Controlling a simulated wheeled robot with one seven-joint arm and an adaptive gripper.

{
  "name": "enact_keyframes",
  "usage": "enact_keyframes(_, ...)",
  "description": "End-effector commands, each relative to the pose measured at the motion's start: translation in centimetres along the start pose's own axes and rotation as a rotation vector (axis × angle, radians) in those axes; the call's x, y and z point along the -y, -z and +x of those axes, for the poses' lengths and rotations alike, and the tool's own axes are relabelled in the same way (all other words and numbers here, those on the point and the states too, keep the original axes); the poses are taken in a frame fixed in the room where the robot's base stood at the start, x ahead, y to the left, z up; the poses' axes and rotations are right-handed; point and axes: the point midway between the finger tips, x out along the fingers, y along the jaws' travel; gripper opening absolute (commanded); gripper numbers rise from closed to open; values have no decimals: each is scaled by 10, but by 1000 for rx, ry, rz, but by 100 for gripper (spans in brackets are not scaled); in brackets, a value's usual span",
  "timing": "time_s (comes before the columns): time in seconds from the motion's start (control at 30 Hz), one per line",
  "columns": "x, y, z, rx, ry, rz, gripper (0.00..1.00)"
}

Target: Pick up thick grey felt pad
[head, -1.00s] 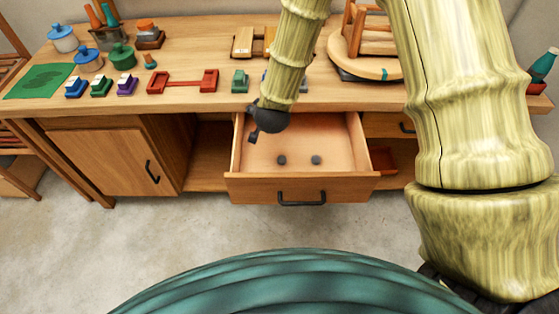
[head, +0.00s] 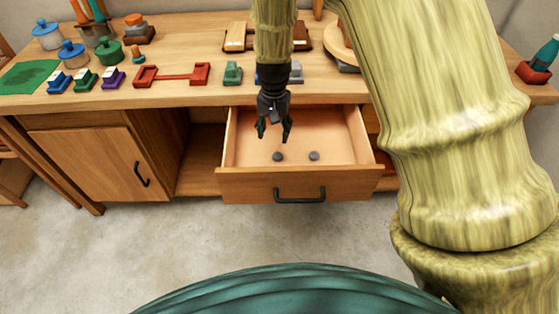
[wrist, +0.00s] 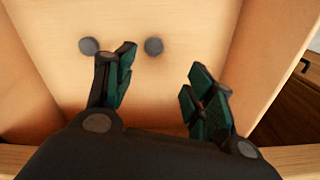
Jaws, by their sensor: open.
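Two small round grey pads lie on the floor of the open drawer (head: 300,185). The left pad (head: 278,157) and the right pad (head: 314,156) look alike; I cannot tell which is thicker. My gripper (head: 273,136) points down over the drawer, open and empty, above and just behind the left pad in the head view. In the wrist view my gripper (wrist: 160,85) has its fingers spread with nothing between them. There one pad (wrist: 89,46) lies left of the left finger, and the other pad (wrist: 153,46) shows beyond the gap between the fingers.
The drawer's side walls and front panel surround the pads. The wooden bench top (head: 190,92) behind holds a red handle-shaped piece (head: 172,75), a green block (head: 232,73) and several coloured pots and blocks. A cupboard door (head: 90,160) is at the left. The drawer floor is otherwise clear.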

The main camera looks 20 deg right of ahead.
Motion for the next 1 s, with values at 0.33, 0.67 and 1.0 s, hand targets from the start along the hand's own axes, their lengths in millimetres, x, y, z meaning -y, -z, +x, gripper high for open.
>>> enact_keyframes(0.33, -4, -3, 23, 29, -18, -16, 54)
enact_keyframes(0.67, -4, -3, 52, 26, -17, -15, 54)
enact_keyframes(1.0, -10, -2, 79, 27, -17, -15, 54)
